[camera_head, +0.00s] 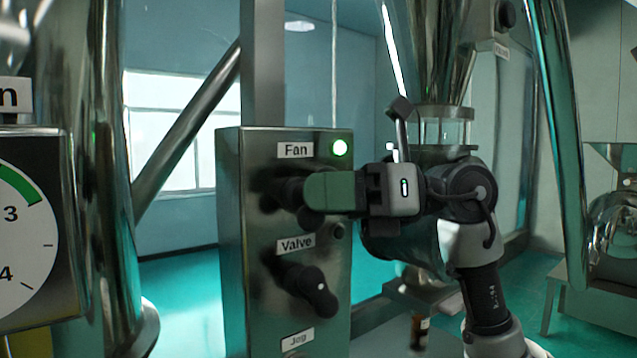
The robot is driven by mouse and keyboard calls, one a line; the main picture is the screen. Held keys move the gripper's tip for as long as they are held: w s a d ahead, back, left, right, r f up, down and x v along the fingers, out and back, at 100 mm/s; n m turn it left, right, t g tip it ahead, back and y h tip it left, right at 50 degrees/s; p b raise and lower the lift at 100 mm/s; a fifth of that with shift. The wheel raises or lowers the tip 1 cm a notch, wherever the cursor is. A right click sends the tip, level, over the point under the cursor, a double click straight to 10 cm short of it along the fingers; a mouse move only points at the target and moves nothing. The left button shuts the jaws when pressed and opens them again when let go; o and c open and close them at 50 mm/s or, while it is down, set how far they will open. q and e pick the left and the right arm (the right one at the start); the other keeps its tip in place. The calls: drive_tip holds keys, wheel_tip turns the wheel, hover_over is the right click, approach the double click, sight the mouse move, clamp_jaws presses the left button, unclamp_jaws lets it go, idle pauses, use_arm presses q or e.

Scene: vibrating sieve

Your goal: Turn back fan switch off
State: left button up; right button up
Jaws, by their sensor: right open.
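The control box (228,240) is a metal panel left of centre in the head view, with a "Fan" label (295,150) near its top. A green indicator light (340,147) beside the label is lit. The dark fan switch (280,193) sits below the label and is partly hidden behind my right gripper, so its pointing direction is unclear. My right gripper (318,191) reaches in from the right, open, with its green-padded fingers at the fan switch. I cannot tell whether they touch it. My left gripper is not seen.
A black valve knob (308,287) sits lower on the panel under a "Valve" label (296,243), with a "Jog" label (297,339) below. A round dial gauge (30,225) stands at the left. A clear sight tube (440,128) and metal pipes stand behind my right arm.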

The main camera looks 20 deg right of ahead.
drive_tip(key=shift+a, duration=0.15)
drive_tip(key=shift+c, duration=1.5)
drive_tip(key=c, duration=0.6)
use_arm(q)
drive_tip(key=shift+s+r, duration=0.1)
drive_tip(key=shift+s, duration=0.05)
